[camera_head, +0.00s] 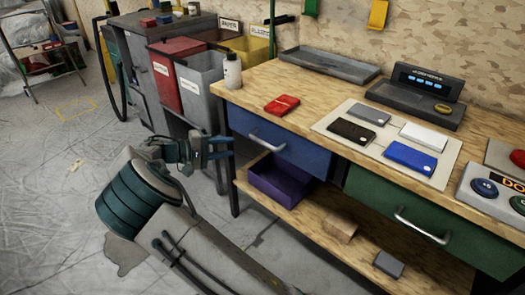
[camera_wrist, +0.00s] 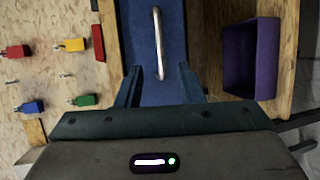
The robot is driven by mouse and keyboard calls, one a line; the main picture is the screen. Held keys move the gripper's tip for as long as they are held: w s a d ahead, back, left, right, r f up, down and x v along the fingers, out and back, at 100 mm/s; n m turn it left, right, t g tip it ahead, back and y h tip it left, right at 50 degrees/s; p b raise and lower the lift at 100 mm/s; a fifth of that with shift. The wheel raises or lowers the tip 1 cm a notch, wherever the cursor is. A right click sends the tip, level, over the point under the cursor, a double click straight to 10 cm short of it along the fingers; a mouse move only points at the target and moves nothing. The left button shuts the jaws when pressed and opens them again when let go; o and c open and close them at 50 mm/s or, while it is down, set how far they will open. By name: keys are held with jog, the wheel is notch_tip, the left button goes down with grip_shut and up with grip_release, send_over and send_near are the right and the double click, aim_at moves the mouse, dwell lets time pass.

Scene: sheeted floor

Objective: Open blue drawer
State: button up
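The blue drawer (camera_head: 290,155) is under the left part of the wooden workbench, with its front flush below the tabletop, so it looks closed. Its silver bar handle (camera_head: 266,142) is on the front. In the wrist view the blue drawer (camera_wrist: 143,85) lies straight ahead and its handle (camera_wrist: 158,42) shows between and beyond the fingertips. My gripper (camera_head: 222,146) is left of the drawer front, apart from the handle. In the wrist view my gripper (camera_wrist: 160,85) is open, with nothing between its fingers.
A purple bin (camera_head: 262,181) sits on the shelf below the drawer. A green drawer (camera_head: 375,192) is to the right. A bench leg (camera_head: 233,185) stands near my gripper. Red and grey bins (camera_head: 200,95) are behind it.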

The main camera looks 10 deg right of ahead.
aim_at(261, 143)
jog(key=b+x, duration=0.1)
jog(key=x, duration=0.3)
jog(key=b+x, duration=0.1)
jog(key=x, duration=0.4)
jog(key=b+x, duration=0.1)
jog(key=x, duration=0.3)
jog(key=shift+w+d, duration=0.1)
jog(key=shift+w, duration=0.25)
grip_shut()
